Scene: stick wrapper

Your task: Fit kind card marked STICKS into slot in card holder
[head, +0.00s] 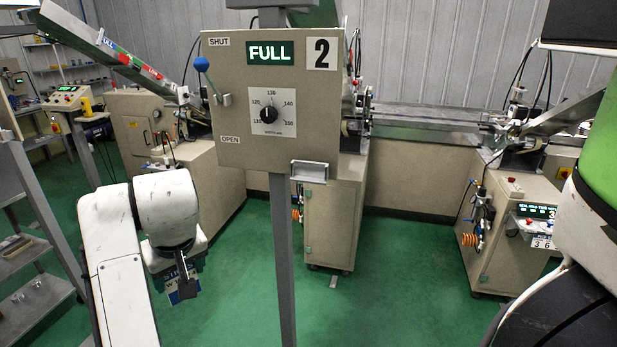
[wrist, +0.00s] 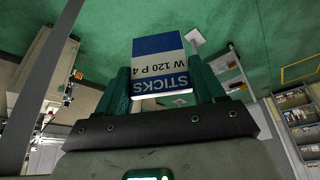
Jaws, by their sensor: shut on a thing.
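The kind card (wrist: 158,66) is blue and white, printed STICKS and W 120 P 4, and its lettering is upside down in the wrist view. My gripper (wrist: 162,88) is shut on it, with one green finger on each side. In the head view the card (head: 171,284) hangs below my gripper (head: 182,275), partly hidden by it. What looks like the card holder (head: 309,171), a small silver frame, is at the lower right corner of the beige panel (head: 235,110). The card is apart from it, lower and to its left. The slot's inside cannot be made out.
A grey post (head: 281,260) under the panel stands between my gripper and the right side. The panel has a dial (head: 268,115) and a blue-knobbed lever (head: 208,75). Machine cabinets (head: 335,225) stand behind. A shelf rack (head: 30,290) is at left. Green floor lies open between.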

